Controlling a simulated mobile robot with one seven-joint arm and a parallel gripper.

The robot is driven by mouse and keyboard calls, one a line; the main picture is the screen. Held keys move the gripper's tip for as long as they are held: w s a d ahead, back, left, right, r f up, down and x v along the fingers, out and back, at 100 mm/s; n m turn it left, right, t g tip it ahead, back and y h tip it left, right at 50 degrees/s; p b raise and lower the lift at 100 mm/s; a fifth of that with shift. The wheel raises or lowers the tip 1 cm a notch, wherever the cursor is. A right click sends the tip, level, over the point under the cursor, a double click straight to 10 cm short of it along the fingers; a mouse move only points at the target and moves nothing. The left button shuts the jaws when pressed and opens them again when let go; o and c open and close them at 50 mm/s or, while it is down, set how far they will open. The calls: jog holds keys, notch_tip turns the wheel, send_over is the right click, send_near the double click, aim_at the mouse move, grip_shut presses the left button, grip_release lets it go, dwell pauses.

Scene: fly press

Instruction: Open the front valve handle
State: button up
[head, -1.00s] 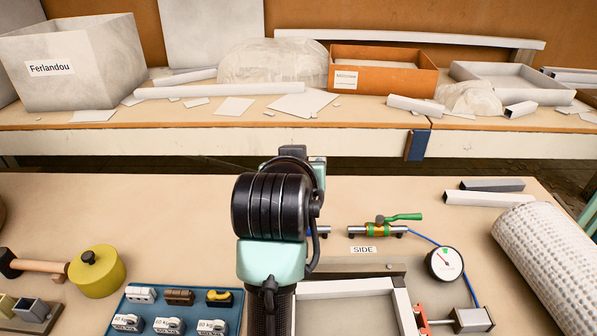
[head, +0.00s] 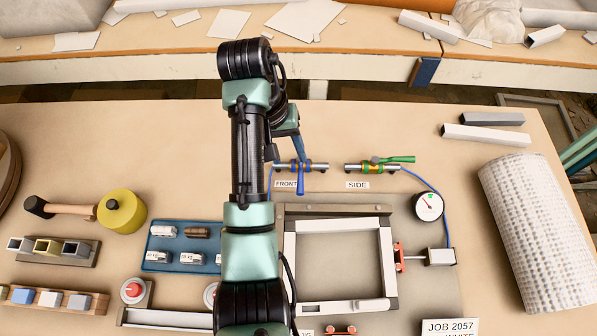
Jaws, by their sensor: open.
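The front valve (head: 316,167) sits on a short metal pipe behind the FRONT label (head: 286,184). Its blue handle (head: 301,182) points toward me, across the pipe. The side valve (head: 374,167), with a green handle (head: 398,159) lying roughly along its pipe, stands to the right behind the SIDE label (head: 358,185). My gripper (head: 297,148) hangs from the bent wrist just behind and above the front valve. My arm hides much of it, and I cannot tell whether it touches the handle. I see nothing held in it.
A press frame (head: 388,262) and a pressure gauge (head: 429,206) stand in front of the valves. A blue tray (head: 150,262) with small blocks and a yellow mallet (head: 121,211) lie left. A white textured roll (head: 535,235) lies right.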

aim_at(299, 180)
jog(key=f, duration=0.3)
jog(key=d+f+b, duration=0.1)
jog(key=f, duration=0.3)
jog(key=d+f, duration=0.1)
jog(key=f, duration=0.3)
jog(key=shift+d, duration=0.1)
jog(key=shift+r, duration=0.1)
grip_shut()
jog(key=shift+w, duration=0.1)
dwell(0.8)
